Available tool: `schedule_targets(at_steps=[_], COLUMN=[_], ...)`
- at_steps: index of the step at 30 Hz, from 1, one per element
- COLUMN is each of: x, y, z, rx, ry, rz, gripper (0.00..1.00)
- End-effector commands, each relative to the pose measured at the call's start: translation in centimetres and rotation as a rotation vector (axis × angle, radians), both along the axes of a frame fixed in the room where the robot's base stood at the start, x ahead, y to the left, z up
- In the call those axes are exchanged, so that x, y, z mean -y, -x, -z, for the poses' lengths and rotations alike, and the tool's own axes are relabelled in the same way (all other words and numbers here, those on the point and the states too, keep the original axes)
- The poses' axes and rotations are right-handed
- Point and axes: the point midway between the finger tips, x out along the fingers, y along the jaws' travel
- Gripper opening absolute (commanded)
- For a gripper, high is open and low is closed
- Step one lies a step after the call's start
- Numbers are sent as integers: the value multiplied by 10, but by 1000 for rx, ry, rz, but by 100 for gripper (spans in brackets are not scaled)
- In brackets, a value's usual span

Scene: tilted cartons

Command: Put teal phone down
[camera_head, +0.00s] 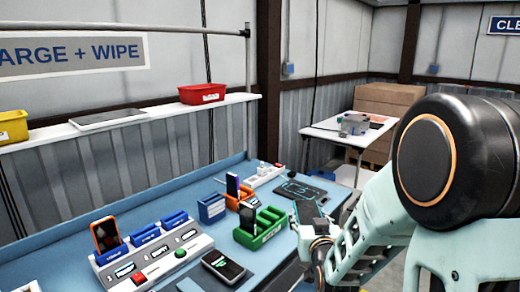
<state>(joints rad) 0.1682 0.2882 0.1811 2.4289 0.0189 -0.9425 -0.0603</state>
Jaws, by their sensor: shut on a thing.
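My gripper (318,232) is at the right end of the blue bench, low over its front edge. It is shut on a dark, flat thing (308,212), which I take to be the teal phone; its colour is hard to tell. The held thing is tilted and stands up from the jaws, with its lower part hidden by the fingers. Behind it lies a dark mat (318,194) with teal outlines. I cannot tell whether the held thing touches the bench or mat.
A green rack (260,236) holding a dark phone is left of my gripper. An orange holder (236,201) and blue holder (211,208) stand behind. A grey charging dock (152,258) holds an orange phone (106,234). A dark phone (223,266) lies in front.

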Motion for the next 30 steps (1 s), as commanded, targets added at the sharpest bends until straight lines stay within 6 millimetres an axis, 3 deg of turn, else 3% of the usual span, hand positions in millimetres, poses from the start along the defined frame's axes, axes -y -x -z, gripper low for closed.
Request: schedule_targets(at_steps=[1,6,19,23,30], x=[0,0,-7,-26,-81], y=[0,0,0,1,18], z=[-18,-34,-35,-32,-19], rx=[2,1,4,8,6], ry=[0,0,1,2,5], rz=[0,0,-25,-94,-303], gripper=[22,22,22,22,22])
